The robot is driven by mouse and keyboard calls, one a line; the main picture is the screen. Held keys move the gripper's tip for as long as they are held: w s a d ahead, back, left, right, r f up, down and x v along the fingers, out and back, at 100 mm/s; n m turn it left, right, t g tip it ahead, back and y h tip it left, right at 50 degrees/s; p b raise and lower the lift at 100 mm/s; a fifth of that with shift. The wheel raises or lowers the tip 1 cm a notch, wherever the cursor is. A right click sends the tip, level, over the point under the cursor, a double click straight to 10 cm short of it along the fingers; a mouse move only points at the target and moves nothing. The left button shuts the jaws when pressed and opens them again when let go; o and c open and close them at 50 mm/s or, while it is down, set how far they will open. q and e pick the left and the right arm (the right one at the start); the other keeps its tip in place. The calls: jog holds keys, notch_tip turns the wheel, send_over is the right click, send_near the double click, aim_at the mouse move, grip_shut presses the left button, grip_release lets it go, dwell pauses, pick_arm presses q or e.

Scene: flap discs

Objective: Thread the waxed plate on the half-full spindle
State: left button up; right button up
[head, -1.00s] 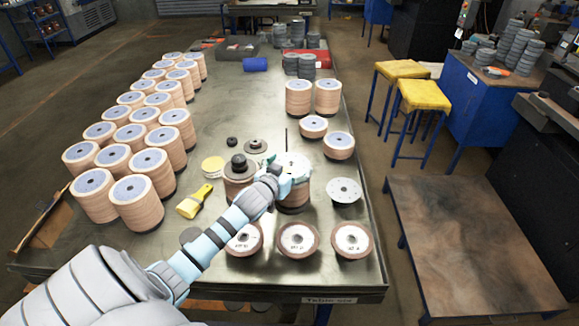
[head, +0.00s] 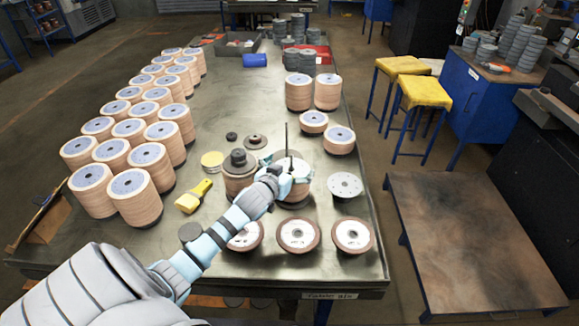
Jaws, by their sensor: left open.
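The half-full spindle is a thin dark rod (head: 287,137) rising from a stack of brown-edged discs (head: 296,199). A pale plate (head: 302,166), which looks like the waxed plate, lies at the top of this stack, with the rod seeming to pass up through it. My left gripper (head: 288,179) is open at the front of the stack, close to the plate's near edge. It hides part of the plate, so I cannot tell whether they touch or whether the plate lies fully flat. My right gripper is not in view.
Left of the spindle stands another stack with a dark knob (head: 239,158). A grey holed disc (head: 345,185) is at its right. Labelled discs (head: 297,234) line the front edge. Tall disc stacks (head: 136,197) fill the table's left side.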

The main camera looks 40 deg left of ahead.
pick_arm(q)
jog(key=v, duration=1.2)
jog(key=shift+s+a, duration=0.1)
